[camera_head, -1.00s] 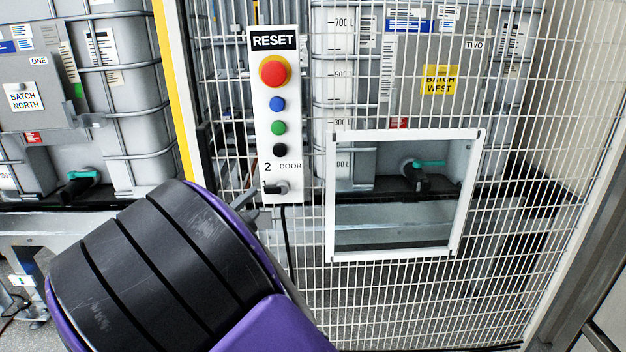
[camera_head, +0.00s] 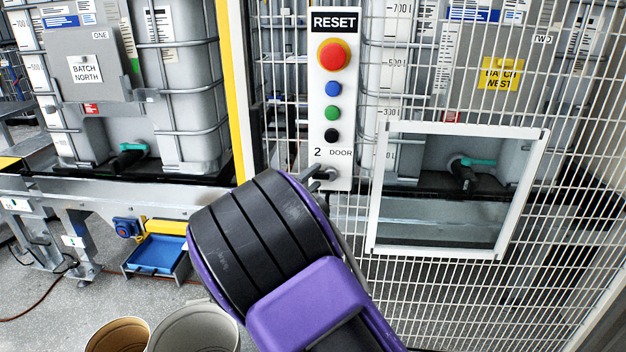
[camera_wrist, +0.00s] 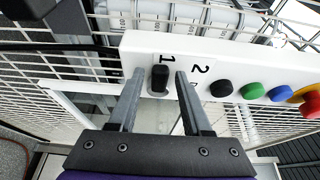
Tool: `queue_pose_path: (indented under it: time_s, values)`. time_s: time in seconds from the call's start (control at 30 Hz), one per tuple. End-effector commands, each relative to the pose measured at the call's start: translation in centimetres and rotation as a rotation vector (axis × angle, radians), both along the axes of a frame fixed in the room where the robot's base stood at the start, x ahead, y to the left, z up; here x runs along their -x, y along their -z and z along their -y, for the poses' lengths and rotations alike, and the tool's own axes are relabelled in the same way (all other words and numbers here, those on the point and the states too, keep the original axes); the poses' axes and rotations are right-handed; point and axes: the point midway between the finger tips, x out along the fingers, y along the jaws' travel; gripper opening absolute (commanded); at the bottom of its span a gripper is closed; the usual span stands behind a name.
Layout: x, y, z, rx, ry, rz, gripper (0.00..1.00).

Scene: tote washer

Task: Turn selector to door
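The selector is a black knob (camera_wrist: 159,79) at the lower end of the white control panel (camera_head: 323,100), beside the marks 1 and 2. The head view shows "2 DOOR" just above the selector (camera_head: 328,174); I cannot tell which mark it points to. My gripper (camera_wrist: 160,76) is open, with one grey finger on each side of the knob and a visible gap on both sides. In the head view my purple and black wrist hides most of the gripper (camera_head: 318,174), whose fingers reach the selector.
Red RESET (camera_head: 333,54), blue, green and black buttons sit above the selector. White mesh fencing (camera_head: 470,290) surrounds the panel, with a framed opening (camera_head: 376,200) to its right. A yellow post (camera_head: 236,100) stands left. Bins (camera_head: 195,330) and a blue tray (camera_head: 157,254) are lower left.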

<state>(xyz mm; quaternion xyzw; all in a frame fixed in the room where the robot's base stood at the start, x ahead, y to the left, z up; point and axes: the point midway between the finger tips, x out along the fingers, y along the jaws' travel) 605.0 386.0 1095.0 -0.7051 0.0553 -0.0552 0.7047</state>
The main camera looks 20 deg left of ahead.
Motion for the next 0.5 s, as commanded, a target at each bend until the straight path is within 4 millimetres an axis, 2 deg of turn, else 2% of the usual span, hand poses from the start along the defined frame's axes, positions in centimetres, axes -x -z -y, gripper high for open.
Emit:
queue_pose_path:
  time_s: [0.03, 0.23, 0.5]
  values:
    - [0.02, 0.00, -0.01, 0.000, 0.000, 0.000, 0.38]
    - [0.03, 0.01, -0.01, 0.000, 0.000, 0.000, 0.02]
    - [0.04, -0.01, -0.02, -0.002, 0.000, -0.001, 0.00]
